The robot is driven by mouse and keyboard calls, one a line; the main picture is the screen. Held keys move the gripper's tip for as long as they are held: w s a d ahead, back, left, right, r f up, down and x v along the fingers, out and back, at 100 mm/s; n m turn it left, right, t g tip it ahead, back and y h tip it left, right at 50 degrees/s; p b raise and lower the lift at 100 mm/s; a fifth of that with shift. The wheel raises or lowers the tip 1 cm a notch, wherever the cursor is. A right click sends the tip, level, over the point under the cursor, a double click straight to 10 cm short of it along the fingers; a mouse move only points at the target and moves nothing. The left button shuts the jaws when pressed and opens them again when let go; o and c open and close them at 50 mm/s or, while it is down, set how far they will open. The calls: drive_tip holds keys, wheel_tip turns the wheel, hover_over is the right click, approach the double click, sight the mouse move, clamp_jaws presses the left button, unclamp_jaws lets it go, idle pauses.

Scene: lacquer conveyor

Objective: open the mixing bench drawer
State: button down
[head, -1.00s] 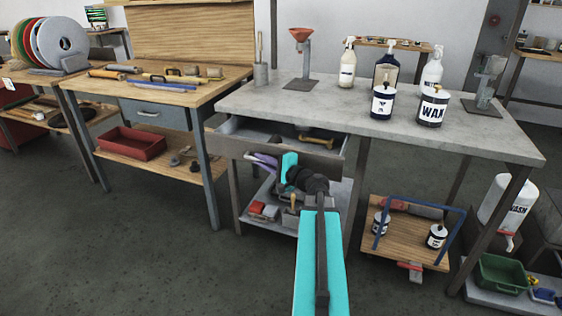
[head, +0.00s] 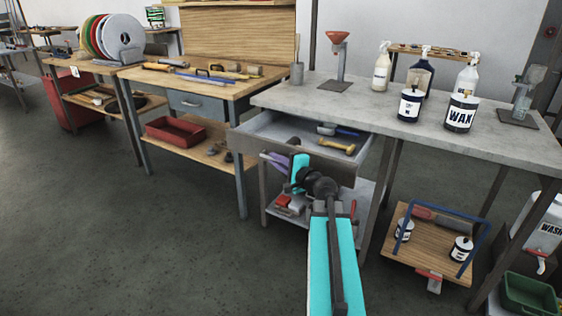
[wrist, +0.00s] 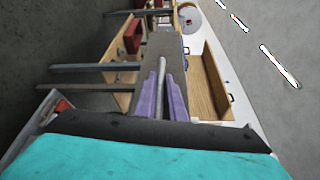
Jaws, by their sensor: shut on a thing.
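The mixing bench (head: 305,97) has a light grey top and stands right of centre in the head view. Its drawer (head: 335,171) is pulled part way out, with its inside showing from above. A yellow-handled tool (head: 337,145) and a blue-handled tool (head: 343,131) lie in it. My gripper (head: 276,160) is at the drawer front, partly hidden by my arm. In the wrist view its purple fingers (wrist: 162,100) lie on both sides of the grey drawer handle (wrist: 161,75), shut on it.
A WAX tin (head: 461,112), another tin and spray bottles stand on the benchtop. A low wooden trolley (head: 430,252) with a blue frame stands below right. A wooden bench (head: 235,88) stands left. The floor at front left is clear.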

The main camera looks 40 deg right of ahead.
drive_tip(key=shift+a, duration=0.1)
drive_tip(key=c, duration=1.8)
unclamp_jaws()
drive_tip(key=shift+c, duration=0.2)
drive_tip(key=shift+d, duration=0.2)
drive_tip(key=s, duration=0.2)
drive_tip(key=s+p, duration=0.2)
drive_tip(key=s, duration=0.1)
drive_tip(key=shift+s+d+r, duration=0.1)
drive_tip(key=shift+s+r, duration=0.25)
drive_tip(key=p, duration=0.4)
drive_tip(key=shift+s, duration=0.25)
